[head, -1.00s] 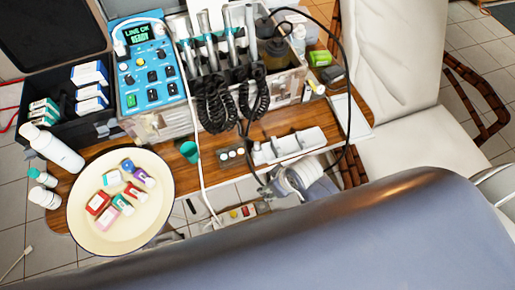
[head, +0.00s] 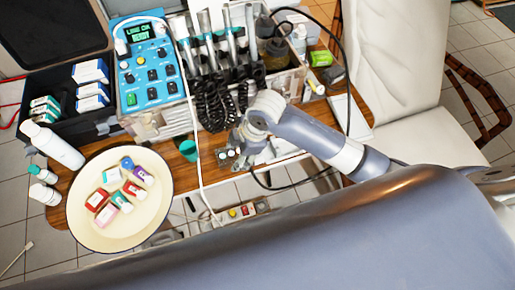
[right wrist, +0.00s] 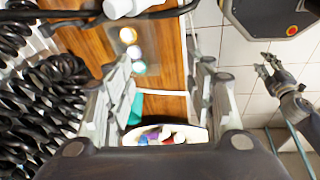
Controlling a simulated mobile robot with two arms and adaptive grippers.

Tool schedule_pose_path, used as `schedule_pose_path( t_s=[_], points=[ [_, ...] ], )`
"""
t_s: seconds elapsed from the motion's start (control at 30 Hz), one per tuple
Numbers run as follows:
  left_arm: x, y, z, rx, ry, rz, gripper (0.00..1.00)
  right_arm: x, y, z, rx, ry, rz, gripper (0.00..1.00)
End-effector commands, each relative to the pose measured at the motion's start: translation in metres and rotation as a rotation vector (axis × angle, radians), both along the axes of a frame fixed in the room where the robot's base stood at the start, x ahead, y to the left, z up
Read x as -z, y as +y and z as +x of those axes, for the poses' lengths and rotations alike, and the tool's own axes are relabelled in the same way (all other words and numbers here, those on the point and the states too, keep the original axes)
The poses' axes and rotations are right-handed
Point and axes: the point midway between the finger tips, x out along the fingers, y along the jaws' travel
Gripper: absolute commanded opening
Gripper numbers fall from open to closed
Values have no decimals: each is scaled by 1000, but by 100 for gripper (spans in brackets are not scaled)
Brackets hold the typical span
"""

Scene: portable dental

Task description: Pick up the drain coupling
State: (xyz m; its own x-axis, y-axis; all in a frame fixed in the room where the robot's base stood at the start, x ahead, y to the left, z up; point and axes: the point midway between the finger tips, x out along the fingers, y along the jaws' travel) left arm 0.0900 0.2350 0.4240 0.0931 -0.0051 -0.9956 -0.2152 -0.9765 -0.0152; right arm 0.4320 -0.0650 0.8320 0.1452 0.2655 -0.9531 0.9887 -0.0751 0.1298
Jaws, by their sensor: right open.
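I cannot tell for certain which thing is the drain coupling; a short teal cylinder (head: 188,150) stands near the wooden top's front edge. It also shows in the right wrist view (right wrist: 136,109), partly hidden by a finger. My right gripper (head: 232,150) is just right of it, over the small strip of round pieces.
A cream plate (head: 84,222) with several small vials and boxes is at the left. A blue control box (head: 150,90) and a rack of handpieces with black coiled cords (head: 215,105) stand behind. A white cable (head: 197,130) runs close by my right gripper.

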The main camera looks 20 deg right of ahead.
Motion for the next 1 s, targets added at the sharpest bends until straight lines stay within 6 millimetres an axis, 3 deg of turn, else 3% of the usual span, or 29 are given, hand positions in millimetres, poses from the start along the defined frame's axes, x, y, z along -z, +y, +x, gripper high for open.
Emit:
schedule_pose_path(
  t_s=[0.3,0.53,1.0],
  points=[
    [-1,0,-1,0,1,0,40,-41,-47,27,-432,15,-228,50],
    [-2,0,-1,-2,2,0,40,-55,-70,32,-552,46,-297,50],
    [-6,1,-2,-3,3,1,40,-1,-70,33,-560,49,-300,50]
  ],
)
